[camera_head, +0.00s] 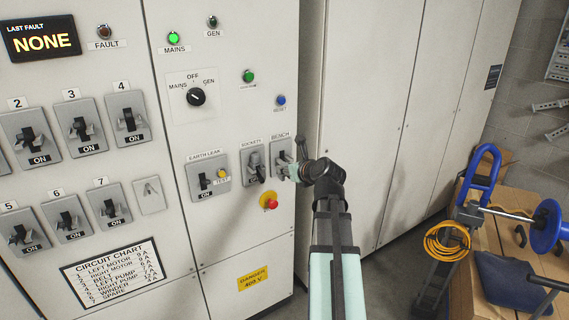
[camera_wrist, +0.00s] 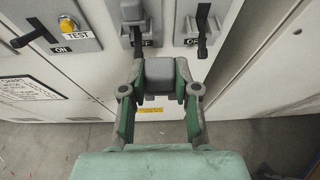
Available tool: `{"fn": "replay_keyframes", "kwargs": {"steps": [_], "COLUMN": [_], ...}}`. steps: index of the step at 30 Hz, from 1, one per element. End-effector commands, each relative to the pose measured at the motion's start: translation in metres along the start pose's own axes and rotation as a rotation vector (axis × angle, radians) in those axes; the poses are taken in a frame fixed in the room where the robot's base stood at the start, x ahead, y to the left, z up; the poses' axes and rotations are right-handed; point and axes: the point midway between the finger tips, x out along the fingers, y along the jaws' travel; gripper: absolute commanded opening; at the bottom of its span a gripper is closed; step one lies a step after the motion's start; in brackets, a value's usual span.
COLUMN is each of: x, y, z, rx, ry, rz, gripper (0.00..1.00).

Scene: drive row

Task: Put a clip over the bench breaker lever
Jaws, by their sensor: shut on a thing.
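The bench breaker (camera_head: 281,155) is at the right end of the lower breaker row in the head view. In the wrist view its black lever (camera_wrist: 203,45) points down, by an OFF label. My gripper (camera_wrist: 160,82) is shut on a grey block-like clip (camera_wrist: 159,72). The clip is below and left of the bench lever in the wrist picture, apart from it. In the head view my gripper (camera_head: 301,171) is at the bench breaker's right side and hides part of it; the clip cannot be made out clearly there.
The sockets breaker (camera_head: 254,174) is close on the left, with a grey piece (camera_wrist: 134,11) at its lever. The earth leak breaker (camera_head: 208,174) and a red stop button (camera_head: 269,201) are nearby. A wooden bench (camera_head: 508,240) with tools stands at right.

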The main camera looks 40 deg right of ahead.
Motion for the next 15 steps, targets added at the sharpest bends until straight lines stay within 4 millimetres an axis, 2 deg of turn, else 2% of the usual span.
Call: {"fn": "replay_keyframes", "kwargs": {"steps": [1, 6, 11, 15], "x": [-0.014, -0.055, -0.078, -0.077], "y": [-0.021, -0.06, -0.077, -0.081], "z": [0.007, 0.022, 0.029, 0.035], "rx": [0.001, -0.002, -0.004, -0.005], "ry": [-0.003, -0.002, 0.0, 0.001], "rz": [-0.007, 0.002, 0.009, 0.014], "gripper": [0.0, 0.0, 0.0, 0.0]}}
